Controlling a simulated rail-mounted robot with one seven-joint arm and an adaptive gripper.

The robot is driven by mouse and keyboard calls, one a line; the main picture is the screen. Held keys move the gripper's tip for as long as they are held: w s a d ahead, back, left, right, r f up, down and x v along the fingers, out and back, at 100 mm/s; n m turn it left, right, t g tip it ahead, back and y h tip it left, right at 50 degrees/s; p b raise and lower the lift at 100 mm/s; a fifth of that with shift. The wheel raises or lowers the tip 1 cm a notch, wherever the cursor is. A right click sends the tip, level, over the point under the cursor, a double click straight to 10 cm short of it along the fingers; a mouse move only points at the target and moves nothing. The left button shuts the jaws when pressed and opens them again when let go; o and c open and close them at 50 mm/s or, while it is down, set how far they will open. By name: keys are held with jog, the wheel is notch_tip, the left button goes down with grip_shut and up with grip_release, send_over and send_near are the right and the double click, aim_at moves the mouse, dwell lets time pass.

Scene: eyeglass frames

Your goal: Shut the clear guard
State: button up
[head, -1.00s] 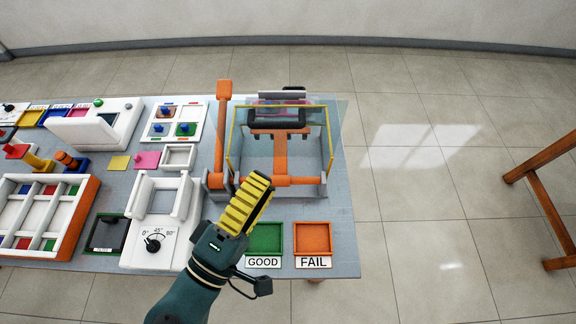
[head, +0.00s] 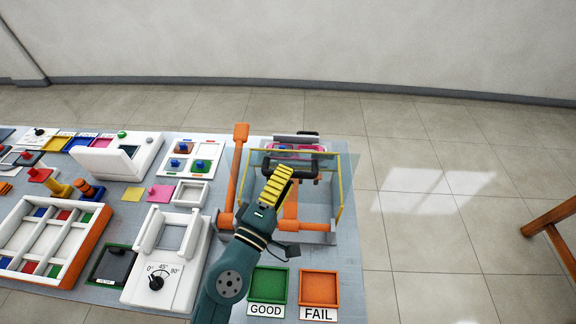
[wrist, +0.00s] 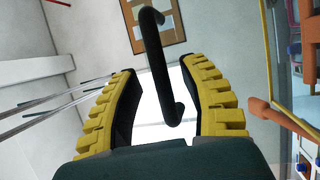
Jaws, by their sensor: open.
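The clear guard (head: 341,188) is a see-through cover with yellow edges on the machine at the table's right end. It appears raised, with its exact angle hard to judge. Its black bar handle (head: 308,164) is partly covered by my gripper (head: 278,172) in the head view. In the wrist view, the handle (wrist: 150,38) runs between the two yellow-padded fingers of my gripper (wrist: 160,66), with gaps on both sides. The fingers are open and not closed on the handle.
An orange upright lever (head: 236,165) stands close at the guard's left. Green GOOD (head: 268,286) and orange FAIL (head: 319,287) trays lie in front. A white dial fixture (head: 165,262) is at left.

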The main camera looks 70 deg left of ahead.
jog(key=shift+w+a+r, duration=0.1)
jog(key=shift+w+a, duration=0.4)
jog(key=shift+w, duration=0.05)
grip_shut()
